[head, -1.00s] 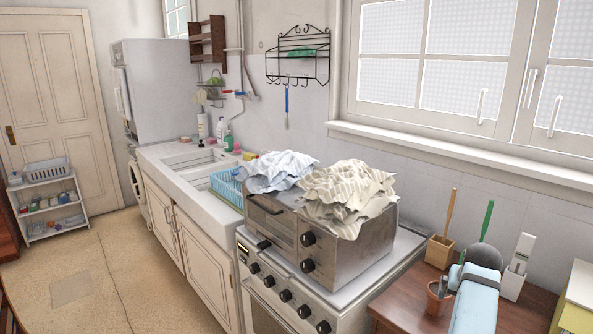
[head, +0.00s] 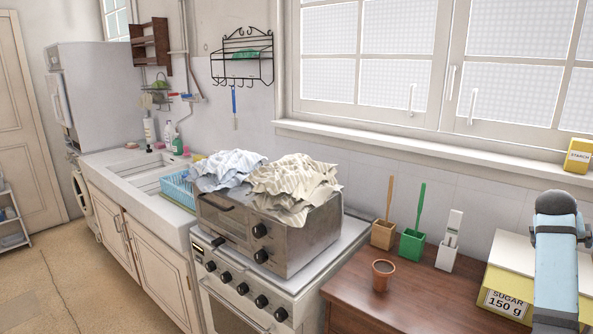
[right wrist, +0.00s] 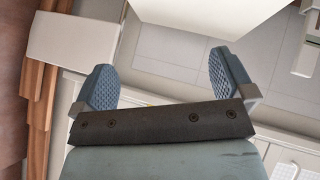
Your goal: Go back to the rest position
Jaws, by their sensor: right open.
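My right arm shows at the right edge of the head view, light blue with a dark rounded joint, in front of the yellow sugar box (head: 505,303). Its fingers are hidden in that view. In the right wrist view my right gripper (right wrist: 163,78) is open, its two blue ridged pads wide apart with nothing between them. My left gripper is in neither current view.
A small brown pot (head: 382,279) stands upright on the wooden top (head: 400,305). Brown (head: 383,234), green (head: 412,245) and white (head: 446,258) holders stand behind it. A steel oven (head: 305,240) topped with cloths sits left. A starch box (head: 578,156) is on the sill.

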